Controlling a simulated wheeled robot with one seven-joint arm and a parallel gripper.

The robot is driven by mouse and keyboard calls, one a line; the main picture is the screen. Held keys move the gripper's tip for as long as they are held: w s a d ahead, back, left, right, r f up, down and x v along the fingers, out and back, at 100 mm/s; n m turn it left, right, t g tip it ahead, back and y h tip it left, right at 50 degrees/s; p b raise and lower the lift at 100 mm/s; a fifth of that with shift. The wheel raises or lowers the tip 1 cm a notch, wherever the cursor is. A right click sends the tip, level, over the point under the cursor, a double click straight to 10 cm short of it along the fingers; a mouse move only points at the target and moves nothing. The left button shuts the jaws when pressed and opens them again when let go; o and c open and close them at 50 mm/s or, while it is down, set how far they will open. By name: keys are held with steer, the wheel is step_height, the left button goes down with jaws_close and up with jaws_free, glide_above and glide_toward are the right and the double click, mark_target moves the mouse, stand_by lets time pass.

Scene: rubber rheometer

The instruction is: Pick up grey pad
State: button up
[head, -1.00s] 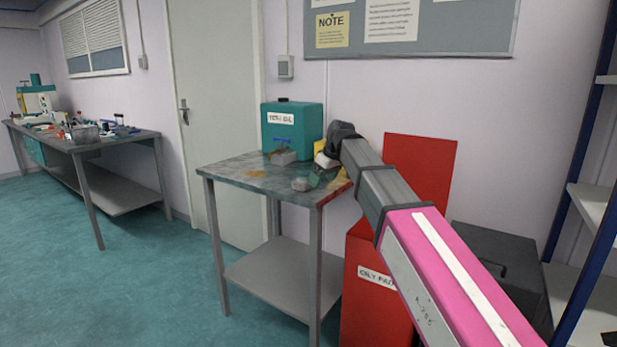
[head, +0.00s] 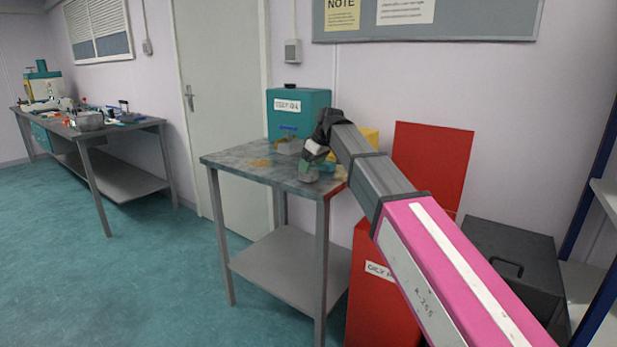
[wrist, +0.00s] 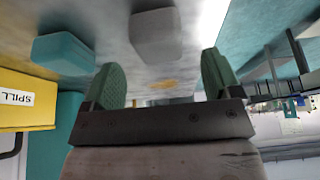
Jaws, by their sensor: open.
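The grey pad (wrist: 155,35) lies on the worn grey tabletop in the wrist view, a rounded light-grey block. It sits just beyond my open fingertips, lined up with the gap between them. In the head view my gripper mostly or wholly hides it. A teal pad (wrist: 62,53) lies to the left of the grey pad in the wrist view.
A teal labelled box (head: 298,108) and a small grey container (head: 289,146) stand on the table's back part. A red bin (head: 375,300) stands right of the table (head: 235,165).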

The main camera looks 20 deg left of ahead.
steer(key=x, duration=0.4)
steer(key=shift+d+f, duration=0.1)
steer(key=c, duration=1)
step_height(320, 180, up, 4)
steer(key=shift+r, duration=0.2)
steer(key=s+a+r, duration=0.5)
steer(key=s+r, duration=0.1)
steer(key=s, duration=0.4)
steer(key=shift+a+r, duration=0.35)
steer(key=shift+a, duration=0.05)
steer(key=shift+s, duration=0.1)
steer(key=shift+o, duration=0.4)
